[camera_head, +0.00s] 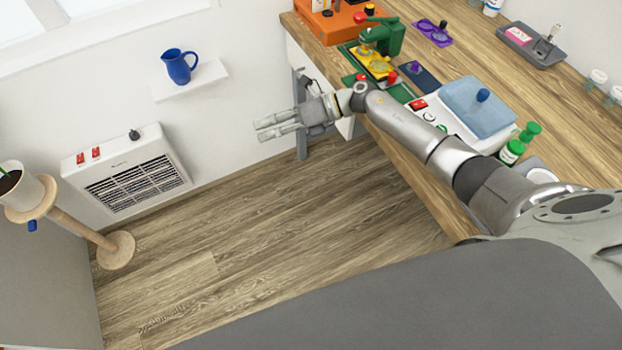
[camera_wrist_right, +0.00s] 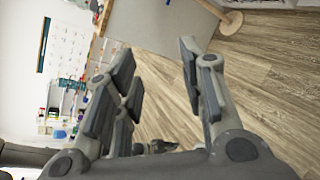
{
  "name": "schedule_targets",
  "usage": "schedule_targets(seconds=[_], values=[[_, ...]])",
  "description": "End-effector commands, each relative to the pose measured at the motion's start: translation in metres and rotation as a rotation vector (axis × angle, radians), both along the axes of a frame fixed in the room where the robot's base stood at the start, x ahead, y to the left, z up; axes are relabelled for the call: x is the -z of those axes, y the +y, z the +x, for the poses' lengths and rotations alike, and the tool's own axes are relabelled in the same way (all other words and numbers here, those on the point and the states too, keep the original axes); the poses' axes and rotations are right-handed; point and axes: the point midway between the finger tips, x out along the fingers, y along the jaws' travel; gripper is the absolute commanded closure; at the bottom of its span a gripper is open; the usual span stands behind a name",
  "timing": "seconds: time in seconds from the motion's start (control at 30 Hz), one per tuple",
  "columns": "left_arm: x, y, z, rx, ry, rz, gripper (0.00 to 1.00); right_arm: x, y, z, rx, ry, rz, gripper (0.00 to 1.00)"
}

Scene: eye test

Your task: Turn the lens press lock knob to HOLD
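A green press (camera_head: 385,38) stands on the wooden workbench at the top of the head view, with a yellow plate (camera_head: 375,62) under it. I take it for the lens press. Small red knobs show near it, one beside the yellow plate (camera_head: 392,78); I cannot tell which is the lock knob, and no HOLD marking is readable. My right gripper (camera_head: 263,130) is past the bench's left edge, over the floor, apart from the press. In the right wrist view its fingers (camera_wrist_right: 155,62) are spread with nothing between them. My left gripper is not in view.
My right arm passes over the bench (camera_head: 445,55) beside a white box with a blue top (camera_head: 478,105) and green-capped bottles (camera_head: 512,151). An orange unit (camera_head: 330,22) stands at the bench's far end. A heater (camera_head: 128,170) and a shelf with a blue jug (camera_head: 179,67) are on the wall.

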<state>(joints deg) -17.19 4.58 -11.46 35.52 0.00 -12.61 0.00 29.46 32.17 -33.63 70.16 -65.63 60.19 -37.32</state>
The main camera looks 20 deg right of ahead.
Motion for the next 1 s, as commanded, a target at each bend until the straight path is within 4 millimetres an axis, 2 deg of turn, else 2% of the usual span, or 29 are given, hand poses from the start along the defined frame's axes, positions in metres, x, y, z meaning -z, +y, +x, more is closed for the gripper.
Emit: schedule_targets(seconds=[0.2,0.47,0.67,0.8,1.0], values=[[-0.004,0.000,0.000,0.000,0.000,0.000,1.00,0.036,-0.005,0.013,0.279,0.229,0.214,0.63],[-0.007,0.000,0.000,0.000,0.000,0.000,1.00,0.085,-0.025,0.017,0.552,0.456,0.387,0.63],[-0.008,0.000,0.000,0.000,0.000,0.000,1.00,0.120,-0.040,0.012,0.709,0.591,0.475,0.63],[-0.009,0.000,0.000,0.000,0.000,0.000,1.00,0.147,-0.052,0.004,0.826,0.687,0.531,0.63],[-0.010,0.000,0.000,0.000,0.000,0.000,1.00,0.178,-0.065,-0.009,0.952,0.790,0.589,0.63]])
